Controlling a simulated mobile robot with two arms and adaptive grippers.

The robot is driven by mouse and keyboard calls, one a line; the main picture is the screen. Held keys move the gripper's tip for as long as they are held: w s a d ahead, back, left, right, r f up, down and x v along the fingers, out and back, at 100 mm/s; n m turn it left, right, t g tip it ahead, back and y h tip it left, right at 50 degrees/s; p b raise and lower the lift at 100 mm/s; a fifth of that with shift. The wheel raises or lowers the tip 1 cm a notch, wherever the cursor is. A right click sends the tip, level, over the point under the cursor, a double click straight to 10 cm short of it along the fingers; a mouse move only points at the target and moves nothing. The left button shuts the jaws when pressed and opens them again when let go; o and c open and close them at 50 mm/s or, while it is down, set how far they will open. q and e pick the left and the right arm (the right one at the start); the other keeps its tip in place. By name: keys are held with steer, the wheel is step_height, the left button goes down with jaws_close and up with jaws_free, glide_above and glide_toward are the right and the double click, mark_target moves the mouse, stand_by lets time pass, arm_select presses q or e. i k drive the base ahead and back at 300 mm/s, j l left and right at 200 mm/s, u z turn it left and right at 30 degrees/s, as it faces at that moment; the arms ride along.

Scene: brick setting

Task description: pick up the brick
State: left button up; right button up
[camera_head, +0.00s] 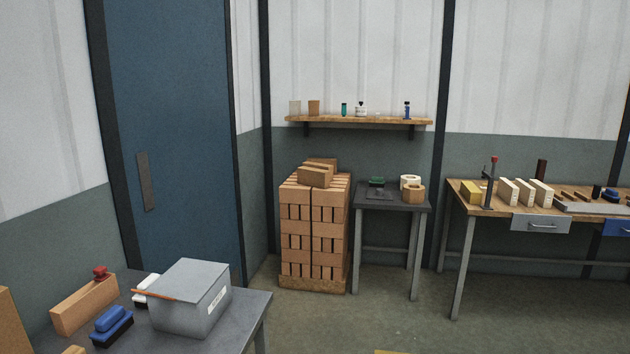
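A tall stack of tan-orange bricks (313,240) stands on the floor near the wall corner. A few loose bricks (315,177) lie on top of it. Several pale cream brick-shaped blocks (524,192) stand on the workbench at the right. A long tan brick-shaped block (84,304) lies on the grey table at the lower left, with a small red-topped item at its far end. I cannot tell which one is the task's brick. Neither of my grippers is in view.
The grey table (235,328) also holds a grey lidded box (190,298) and a blue-handled brush (111,325). A small dark table (388,198) stands beside the stack. A wooden shelf (360,121) hangs above. Concrete floor (370,325) lies open in front.

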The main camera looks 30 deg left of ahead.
mark_target(319, 178)
steer(key=i+z, duration=0.1)
steer(key=z, duration=0.15)
steer(key=i+u, duration=0.35)
steer(key=i, duration=0.45)
steer(key=i+l+u, duration=0.1)
steer(key=i+u, duration=0.25)
steer(key=i, duration=0.5)
steer(key=i+u, duration=0.15)
steer(key=i, duration=0.45)
steer(key=i+l+u, duration=0.15)
steer(key=i, duration=0.4)
steer(key=i+l+u, duration=0.15)
steer(key=i, duration=0.45)
steer(key=i+j+u, duration=0.25)
steer(key=i, duration=0.65)
steer(key=i+u, duration=0.25)
steer(key=i, duration=0.6)
